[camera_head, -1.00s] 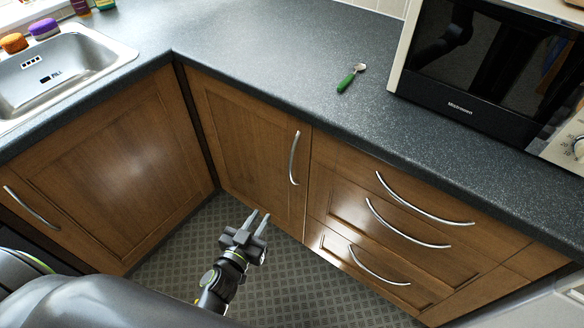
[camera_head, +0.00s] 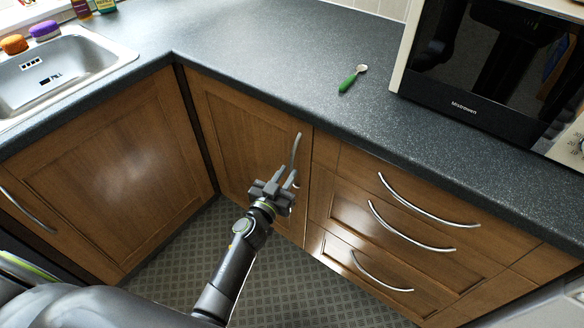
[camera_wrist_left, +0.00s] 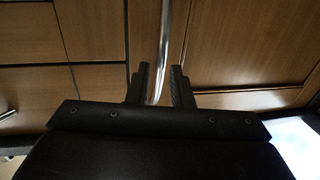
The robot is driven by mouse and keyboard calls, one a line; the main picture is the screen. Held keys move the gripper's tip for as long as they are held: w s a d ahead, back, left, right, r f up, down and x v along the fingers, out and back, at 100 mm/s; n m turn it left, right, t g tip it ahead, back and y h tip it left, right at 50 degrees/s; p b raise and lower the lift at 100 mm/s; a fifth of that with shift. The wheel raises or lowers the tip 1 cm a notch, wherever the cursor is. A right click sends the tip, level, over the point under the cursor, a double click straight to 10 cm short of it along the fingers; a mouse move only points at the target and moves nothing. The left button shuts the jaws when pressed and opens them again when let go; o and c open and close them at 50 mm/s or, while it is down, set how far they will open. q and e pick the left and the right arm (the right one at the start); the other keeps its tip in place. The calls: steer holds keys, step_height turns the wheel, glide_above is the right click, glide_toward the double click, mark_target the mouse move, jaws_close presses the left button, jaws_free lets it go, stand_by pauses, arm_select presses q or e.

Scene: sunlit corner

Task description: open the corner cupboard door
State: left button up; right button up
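The corner cupboard door (camera_head: 235,130) is a brown wooden panel right of the inner corner, and it is shut. Its upright curved metal handle (camera_head: 296,150) is on the door's right side. My left gripper (camera_head: 285,175) is open at the lower part of this handle. In the left wrist view the handle (camera_wrist_left: 164,35) runs down between the two fingers of my left gripper (camera_wrist_left: 161,80), with a gap beside it. The handle's lower end is hidden by the gripper. My right gripper is not in view.
Drawers with curved handles (camera_head: 428,208) are right of the door. Another cupboard door (camera_head: 110,165) stands at left under the sink (camera_head: 60,70). A green-handled spoon (camera_head: 350,80) and a microwave (camera_head: 480,80) are on the worktop. The patterned floor (camera_head: 300,285) in front is clear.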

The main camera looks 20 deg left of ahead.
mark_target(291, 168)
arm_select(q)
steer(key=shift+w+d+b, duration=0.15)
steer(key=shift+w+b, duration=0.05)
steer(key=shift+w, duration=0.8)
steer(key=shift+w+d+b, duration=0.15)
steer(key=shift+w+b, duration=0.05)
steer(key=shift+w, duration=0.8)
jaws_close()
